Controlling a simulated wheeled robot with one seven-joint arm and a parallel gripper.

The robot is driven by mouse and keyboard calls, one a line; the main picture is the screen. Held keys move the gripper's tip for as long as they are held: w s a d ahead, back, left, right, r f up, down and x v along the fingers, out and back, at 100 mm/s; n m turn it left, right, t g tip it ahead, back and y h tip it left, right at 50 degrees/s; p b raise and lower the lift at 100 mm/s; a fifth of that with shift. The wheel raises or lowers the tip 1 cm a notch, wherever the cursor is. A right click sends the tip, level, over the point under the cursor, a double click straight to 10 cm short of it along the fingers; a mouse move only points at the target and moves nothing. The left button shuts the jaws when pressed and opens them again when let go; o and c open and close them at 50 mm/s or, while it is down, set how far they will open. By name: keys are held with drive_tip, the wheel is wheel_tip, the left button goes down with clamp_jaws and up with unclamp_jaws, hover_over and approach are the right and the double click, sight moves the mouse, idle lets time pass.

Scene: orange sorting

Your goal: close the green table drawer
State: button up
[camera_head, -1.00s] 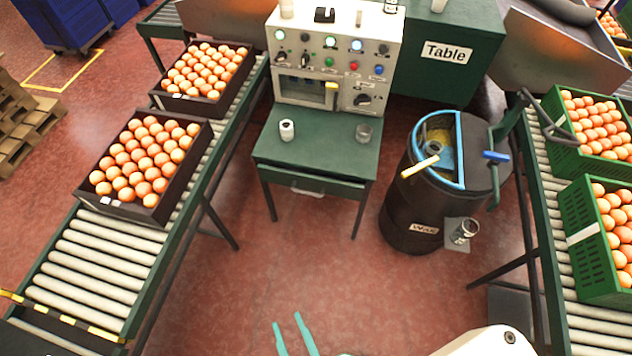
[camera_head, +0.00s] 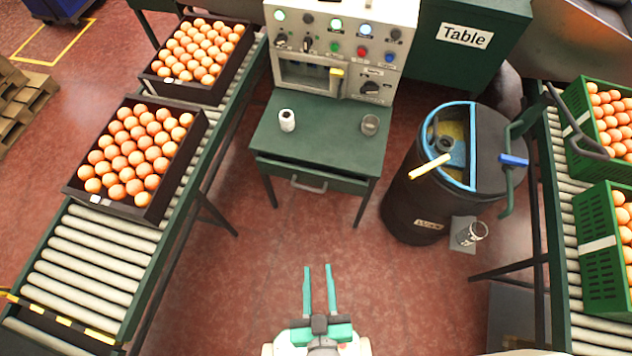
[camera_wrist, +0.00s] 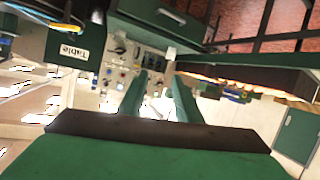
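The green table (camera_head: 325,130) stands in the middle of the head view, below the control machine. Its drawer (camera_head: 345,184) is under the front edge of the tabletop, and its front seems to stand slightly out; how far is hard to tell. A grey handle (camera_head: 308,186) sits at the middle of the drawer front. My gripper (camera_head: 318,268) is in front of the table, apart from the drawer, with its two teal fingers pointing at it. The fingers are spread with nothing between them. In the wrist view the fingers (camera_wrist: 160,85) also show apart and empty.
A black waste bin (camera_head: 408,215) stands close at right. Roller conveyors with orange crates run along the left (camera_head: 95,258) and right (camera_head: 592,322). The red floor before the table is clear.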

drive_tip(key=w+d+f+n+g, duration=0.3)
drive_tip(key=w+d+f+n, duration=0.15)
drive_tip(key=w+f, duration=0.5)
drive_tip(key=n+g+y, duration=0.4)
drive_tip(key=n+g, duration=0.4)
drive_tip(key=n, duration=0.1)
approach(308, 187)
drive_tip(key=x, duration=0.7)
drive_tip(key=shift+a+f, duration=0.2)
drive_tip(key=shift+f, duration=0.1)
clamp_jaws()
